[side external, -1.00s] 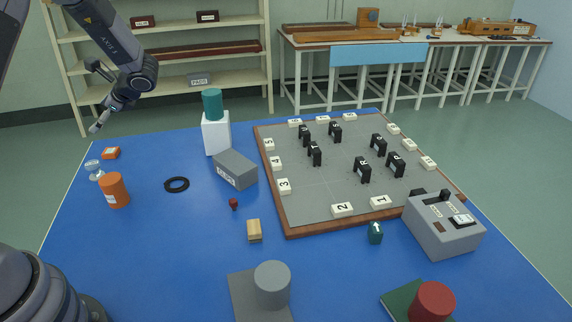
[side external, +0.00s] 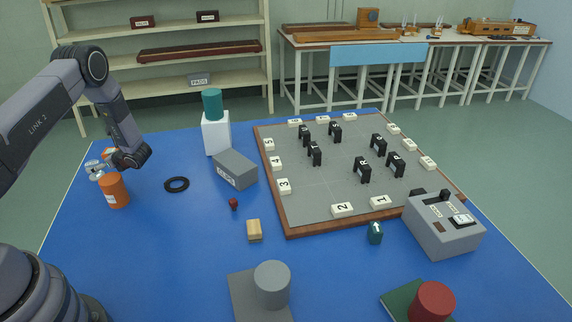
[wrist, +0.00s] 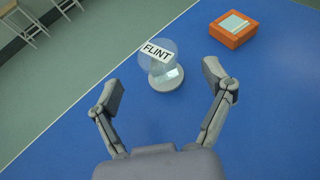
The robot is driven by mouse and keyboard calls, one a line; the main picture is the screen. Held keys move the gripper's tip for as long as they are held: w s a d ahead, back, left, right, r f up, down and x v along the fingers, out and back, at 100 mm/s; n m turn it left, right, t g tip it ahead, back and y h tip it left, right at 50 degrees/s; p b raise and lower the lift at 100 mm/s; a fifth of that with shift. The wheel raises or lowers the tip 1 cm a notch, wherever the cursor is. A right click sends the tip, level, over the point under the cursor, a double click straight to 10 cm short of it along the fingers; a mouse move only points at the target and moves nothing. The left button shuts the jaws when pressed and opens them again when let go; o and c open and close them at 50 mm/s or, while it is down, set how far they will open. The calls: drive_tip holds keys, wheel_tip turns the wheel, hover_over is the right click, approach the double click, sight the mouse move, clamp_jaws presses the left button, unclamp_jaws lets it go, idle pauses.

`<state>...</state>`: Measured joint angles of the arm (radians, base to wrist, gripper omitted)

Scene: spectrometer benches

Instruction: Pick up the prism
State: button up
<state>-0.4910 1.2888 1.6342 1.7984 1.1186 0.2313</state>
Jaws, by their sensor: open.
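The prism, a clear glassy piece with a white label reading FLINT (wrist: 166,74), stands on a round pale base in the wrist view. It also shows small and partly blocked at the left of the table in the side view (side external: 95,169). My gripper (wrist: 164,86) is open, with its two fingers spread on either side of the prism in the picture and nothing between them in contact. In the side view my gripper (side external: 112,165) is low over the table's left side, beside the prism. The exact gap between fingers and prism cannot be told.
An orange box (wrist: 234,29) with a pale top lies near the prism. The table's left edge is close by.

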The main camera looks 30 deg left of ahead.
sight(95, 164)
drive_tip(key=x, duration=0.5)
drive_tip(key=shift+s+a+f, duration=0.15)
drive_tip(key=shift+a+f, duration=0.05)
drive_tip(key=shift+a, duration=0.05)
drive_tip(key=c, duration=1.3)
